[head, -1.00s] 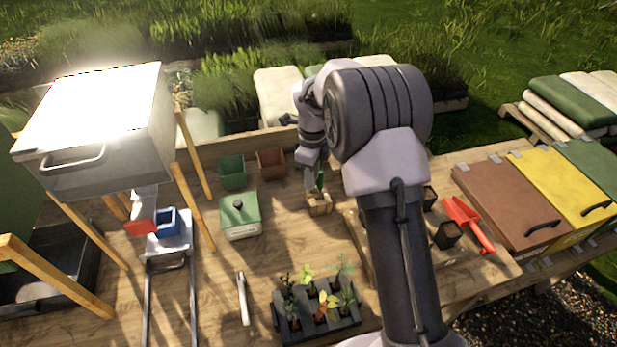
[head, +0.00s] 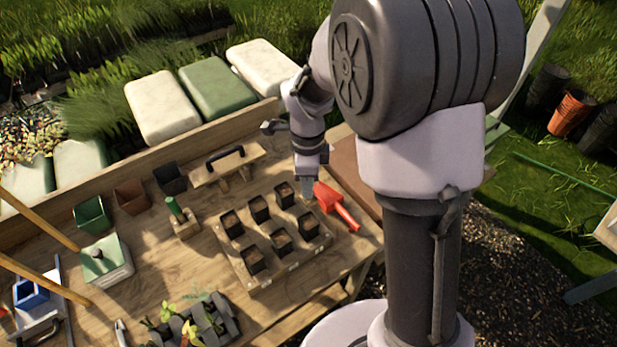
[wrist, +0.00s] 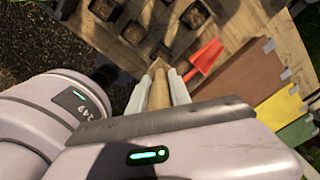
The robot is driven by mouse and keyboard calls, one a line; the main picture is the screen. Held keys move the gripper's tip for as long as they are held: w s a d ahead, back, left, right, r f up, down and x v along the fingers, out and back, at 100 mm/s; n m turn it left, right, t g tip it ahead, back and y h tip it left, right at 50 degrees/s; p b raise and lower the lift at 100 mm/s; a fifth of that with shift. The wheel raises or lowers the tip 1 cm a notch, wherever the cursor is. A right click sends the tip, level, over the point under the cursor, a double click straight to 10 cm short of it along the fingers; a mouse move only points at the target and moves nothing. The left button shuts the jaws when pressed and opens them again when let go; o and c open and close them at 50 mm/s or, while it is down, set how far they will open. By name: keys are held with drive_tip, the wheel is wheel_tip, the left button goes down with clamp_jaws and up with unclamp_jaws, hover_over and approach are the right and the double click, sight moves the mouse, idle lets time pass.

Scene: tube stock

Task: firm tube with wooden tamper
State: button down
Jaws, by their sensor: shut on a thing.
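My gripper (head: 309,176) is shut on the wooden tamper (wrist: 158,96), a tan piece that shows between the two pale fingers in the wrist view. In the head view the tamper cannot be made out clearly. The gripper is at the back right corner of a wooden tray (head: 240,267), close to the corner tube (head: 284,194). Several dark square tubes with brown fill stand in the tray, such as one at the front left (head: 253,261). I cannot tell whether the tamper touches any tube.
A red trowel (head: 333,202) lies right of the tray. A wooden block with a green-handled tool (head: 181,216) stands left of it. A wooden board with a black handle (head: 228,165) is behind. Seedlings in a dark tray (head: 205,325) stand in front.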

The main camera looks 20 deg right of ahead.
sight(308, 202)
wheel_tip(308, 202, down, 6)
drive_tip(key=b, duration=0.4)
drive_tip(key=shift+f+b, duration=0.95)
drive_tip(key=shift+b, duration=0.1)
drive_tip(key=shift+f+b, duration=0.2)
drive_tip(key=shift+b, duration=0.15)
drive_tip(key=shift+f+b, duration=0.5)
drive_tip(key=shift+b, duration=0.05)
drive_tip(key=shift+f, duration=0.15)
drive_tip(key=shift+f+b, duration=0.8)
drive_tip(key=shift+b, duration=0.1)
drive_tip(key=shift+f+b, duration=0.65)
drive_tip(key=shift+b, duration=0.4)
idle(1.9)
drive_tip(key=shift+r+p, duration=3.95)
drive_tip(key=shift+r, duration=1.6)
